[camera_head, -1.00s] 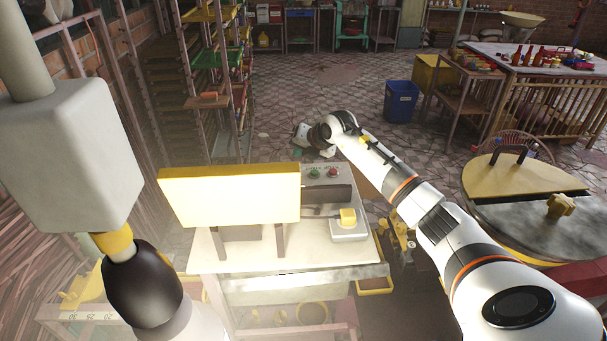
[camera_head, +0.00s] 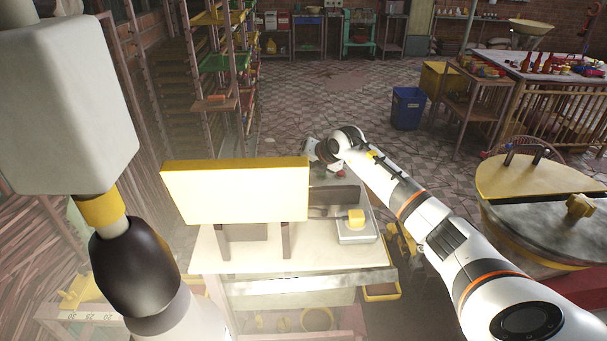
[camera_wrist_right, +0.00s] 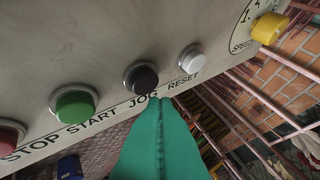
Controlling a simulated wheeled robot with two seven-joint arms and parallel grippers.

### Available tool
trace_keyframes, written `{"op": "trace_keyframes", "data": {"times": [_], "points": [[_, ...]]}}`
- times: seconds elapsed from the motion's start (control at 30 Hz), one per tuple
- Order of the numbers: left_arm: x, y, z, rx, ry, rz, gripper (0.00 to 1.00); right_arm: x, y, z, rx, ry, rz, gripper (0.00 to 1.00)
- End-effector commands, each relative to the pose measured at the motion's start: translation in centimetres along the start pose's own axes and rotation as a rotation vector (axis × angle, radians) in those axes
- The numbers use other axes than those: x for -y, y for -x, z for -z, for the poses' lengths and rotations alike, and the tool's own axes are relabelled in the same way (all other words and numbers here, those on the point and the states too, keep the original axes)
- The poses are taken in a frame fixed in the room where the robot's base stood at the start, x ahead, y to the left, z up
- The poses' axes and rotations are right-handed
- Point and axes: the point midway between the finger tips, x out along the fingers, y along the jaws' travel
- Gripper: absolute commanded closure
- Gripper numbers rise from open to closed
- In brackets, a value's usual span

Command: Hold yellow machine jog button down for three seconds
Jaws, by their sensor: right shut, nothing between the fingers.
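The yellow machine (camera_head: 235,193) stands ahead of me in the head view. In the right wrist view its grey panel (camera_wrist_right: 70,50) carries a red STOP button (camera_wrist_right: 10,138), a green START button (camera_wrist_right: 75,105), a black JOG button (camera_wrist_right: 141,77) and a white RESET button (camera_wrist_right: 192,57). My right gripper (camera_wrist_right: 161,102) is shut, its green fingertips just below the JOG button, near the printed label. I cannot tell whether they touch the panel.
A yellow SPEED knob (camera_wrist_right: 269,28) sits at the panel's right. A round machine (camera_head: 535,225) stands at the right, shelving (camera_head: 215,85) behind left, and a blue bin (camera_head: 408,107) on open floor.

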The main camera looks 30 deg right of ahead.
Motion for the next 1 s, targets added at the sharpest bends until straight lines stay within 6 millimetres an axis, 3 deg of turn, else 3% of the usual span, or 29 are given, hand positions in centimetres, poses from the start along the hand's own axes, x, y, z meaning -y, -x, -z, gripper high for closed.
{"op": "trace_keyframes", "data": {"times": [0.1, 1.0], "points": [[0.63, -0.01, -0.11, 0.001, 0.001, 0.008, 0.67, 0.03, -0.01, -0.03, 0.000, 0.000, 0.000, 1.00], [-0.09, 0.01, 0.10, -0.001, -0.004, -0.001, 0.67, 0.04, -0.01, -0.02, 0.000, 0.000, 0.000, 1.00]]}}
